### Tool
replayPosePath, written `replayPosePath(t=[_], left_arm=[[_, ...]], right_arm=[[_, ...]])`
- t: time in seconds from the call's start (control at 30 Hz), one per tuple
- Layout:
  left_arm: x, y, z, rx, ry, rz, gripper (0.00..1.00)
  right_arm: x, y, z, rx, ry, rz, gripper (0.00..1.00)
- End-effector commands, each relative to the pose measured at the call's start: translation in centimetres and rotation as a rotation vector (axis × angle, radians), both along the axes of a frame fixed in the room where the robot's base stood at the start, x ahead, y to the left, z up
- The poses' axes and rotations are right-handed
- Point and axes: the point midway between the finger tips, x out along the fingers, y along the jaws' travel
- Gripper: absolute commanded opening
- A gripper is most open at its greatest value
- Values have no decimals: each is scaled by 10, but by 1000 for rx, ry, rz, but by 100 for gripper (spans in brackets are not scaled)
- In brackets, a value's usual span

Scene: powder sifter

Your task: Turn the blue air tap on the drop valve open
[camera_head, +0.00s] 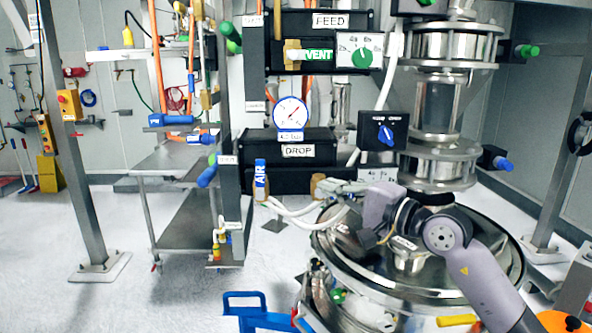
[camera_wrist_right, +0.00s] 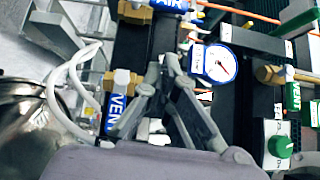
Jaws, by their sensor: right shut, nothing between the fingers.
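The blue air tap (camera_head: 261,180), lettered AIR, is at the left front of the black drop valve (camera_head: 255,147), and its handle stands upright in the head view. The tap also shows at the top of the right wrist view (camera_wrist_right: 172,5). My right gripper (camera_head: 328,187) is shut and empty, to the right of the air tap and apart from it, near a brass fitting below the DROP label. In the wrist view the fingertips (camera_wrist_right: 166,72) point up between the air tap and a blue VENT tap (camera_wrist_right: 116,108). My left gripper is out of view.
A round pressure gauge (camera_head: 291,114) stands on the drop valve. White hoses (camera_head: 290,211) loop below it. A steel sifter lid (camera_head: 465,235) lies under my right arm. The feed valve (camera_head: 300,22) with a green VENT tap (camera_head: 319,55) is above. A steel cart (camera_head: 185,222) stands left.

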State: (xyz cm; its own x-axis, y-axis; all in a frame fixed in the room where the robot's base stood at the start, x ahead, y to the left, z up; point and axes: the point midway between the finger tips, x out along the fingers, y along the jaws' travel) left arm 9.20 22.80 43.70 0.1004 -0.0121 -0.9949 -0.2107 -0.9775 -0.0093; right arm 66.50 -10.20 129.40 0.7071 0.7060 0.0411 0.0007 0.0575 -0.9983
Motion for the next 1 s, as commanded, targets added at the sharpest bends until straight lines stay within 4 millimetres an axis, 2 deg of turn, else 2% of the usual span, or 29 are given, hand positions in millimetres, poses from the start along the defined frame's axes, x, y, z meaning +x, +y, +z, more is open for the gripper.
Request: replayPosePath(t=[0.03, 0.37, 0.6, 0.73, 1.0], left_arm=[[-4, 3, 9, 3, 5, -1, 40], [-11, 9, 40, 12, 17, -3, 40], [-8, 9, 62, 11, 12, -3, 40], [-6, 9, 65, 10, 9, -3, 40], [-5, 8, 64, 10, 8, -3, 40]], right_arm=[[7, 9, 6, 4, 3, 3, 0], [57, 58, 8, 4, 4, 1, 0], [56, 89, 9, 2, 2, 2, 0], [56, 96, 7, 1, 0, 0, 0], [56, 96, 6, 1, 1, 0, 0]])
